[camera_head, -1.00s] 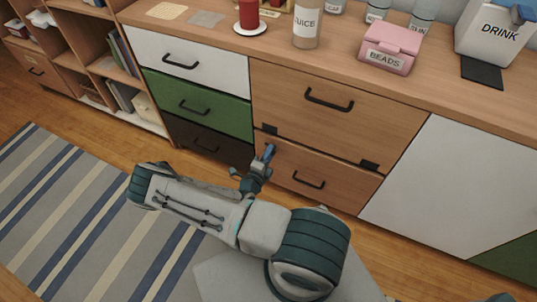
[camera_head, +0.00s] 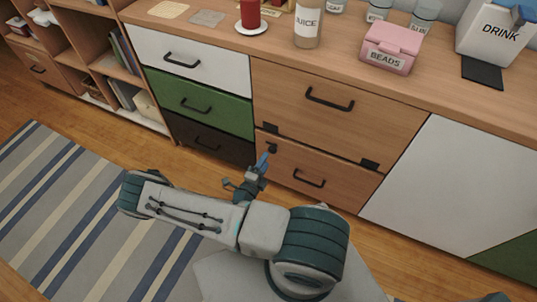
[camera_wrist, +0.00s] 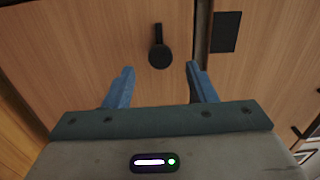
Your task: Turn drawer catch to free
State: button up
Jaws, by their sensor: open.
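The drawer catch is a small black piece with a round end and a short bar (camera_wrist: 158,48). In the wrist view the bar points up the picture, about parallel to the dark seam beside it. In the head view the catch (camera_head: 272,147) is a small dark spot at the upper left of the lower wooden drawer (camera_head: 325,178). My gripper (camera_wrist: 160,82) is open, its two blue fingers apart and empty. The catch lies ahead, between the fingertips in the picture, apart from them. In the head view my gripper (camera_head: 263,161) is just below and left of the catch.
A black plate (camera_head: 270,128) sits at the seam above the catch, and another (camera_head: 369,164) is further right. The lower drawer has a black handle (camera_head: 309,179). The dark drawer (camera_head: 210,141) is to the left. A striped rug (camera_head: 75,210) covers the floor.

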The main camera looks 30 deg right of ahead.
jog(key=v, duration=0.8)
jog(key=shift+s+a+p, duration=0.2)
jog(key=shift+s+p, duration=0.05)
jog(key=shift+p, duration=0.05)
jog(key=s+a+r+n+g+y+p, duration=0.1)
jog(key=r+n+p, duration=0.5)
jog(key=r, duration=1.4)
jog(key=s+a+r+n+g+y+p, duration=0.1)
jog(key=s+r+n+g+y+p, duration=0.3)
jog(key=r, duration=1.7)
jog(key=s+r+n+g+y+p, duration=0.3)
jog(key=r+n+y+p, duration=0.6)
jog(key=r+n, duration=0.9)
notch_tip(320, 180, up, 3)
jog(key=shift+s+a+r+p, duration=0.25)
jog(key=shift+s+a+p, duration=0.15)
jog(key=shift+s+p, duration=0.55)
jog(key=shift+s, duration=0.15)
